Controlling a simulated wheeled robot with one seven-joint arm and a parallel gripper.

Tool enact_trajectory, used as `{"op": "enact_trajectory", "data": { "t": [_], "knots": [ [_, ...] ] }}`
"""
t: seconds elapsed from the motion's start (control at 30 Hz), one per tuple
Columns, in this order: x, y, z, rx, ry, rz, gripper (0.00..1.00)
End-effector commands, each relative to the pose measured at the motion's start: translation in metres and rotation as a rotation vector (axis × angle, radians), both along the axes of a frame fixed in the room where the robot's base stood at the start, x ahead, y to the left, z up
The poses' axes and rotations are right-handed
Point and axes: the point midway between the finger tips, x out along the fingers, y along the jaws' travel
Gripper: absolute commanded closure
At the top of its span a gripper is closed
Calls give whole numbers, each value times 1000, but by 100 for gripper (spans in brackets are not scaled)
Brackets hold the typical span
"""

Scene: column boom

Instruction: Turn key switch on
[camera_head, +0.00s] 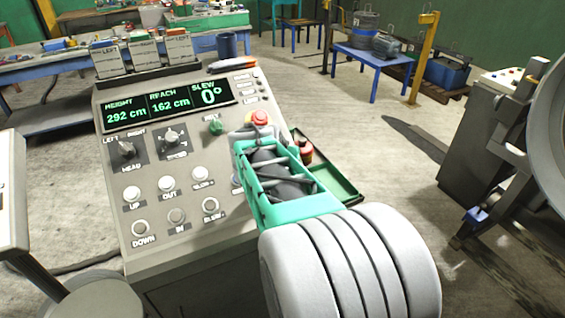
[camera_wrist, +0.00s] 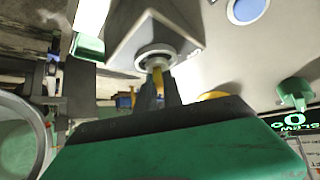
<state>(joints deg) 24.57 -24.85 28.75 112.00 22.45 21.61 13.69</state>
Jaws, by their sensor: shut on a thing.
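The key switch shows in the wrist view as a round metal collar (camera_wrist: 155,57) on a grey box, with a narrow yellow key (camera_wrist: 158,80) standing out of it. My gripper (camera_wrist: 158,92) has its dark fingers shut on the key, right at the collar. I cannot tell how far the key is turned. In the head view my green gripper (camera_head: 272,165) lies over the right side of the sloping control panel (camera_head: 125,228) and hides the key switch.
A red button (camera_head: 260,117) sits just beyond my gripper, and a green knob (camera_head: 215,127) is to its left. The display (camera_head: 167,104) reads height 292 cm, reach 162 cm, slew 0°. A green tray (camera_head: 340,182) with a red object (camera_head: 306,152) adjoins the panel's right.

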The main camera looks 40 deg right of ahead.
Motion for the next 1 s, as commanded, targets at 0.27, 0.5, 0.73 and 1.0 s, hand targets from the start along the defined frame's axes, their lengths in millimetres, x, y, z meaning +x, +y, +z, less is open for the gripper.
{"op": "enact_trajectory", "data": {
  "t": [0.27,0.5,0.73,1.0],
  "knots": [
    [1,0,0,1,1,-42,100],
    [0,0,0,0,1,-45,100],
    [0,0,0,0,1,-45,78],
    [0,0,0,0,2,-44,67]
  ]
}}
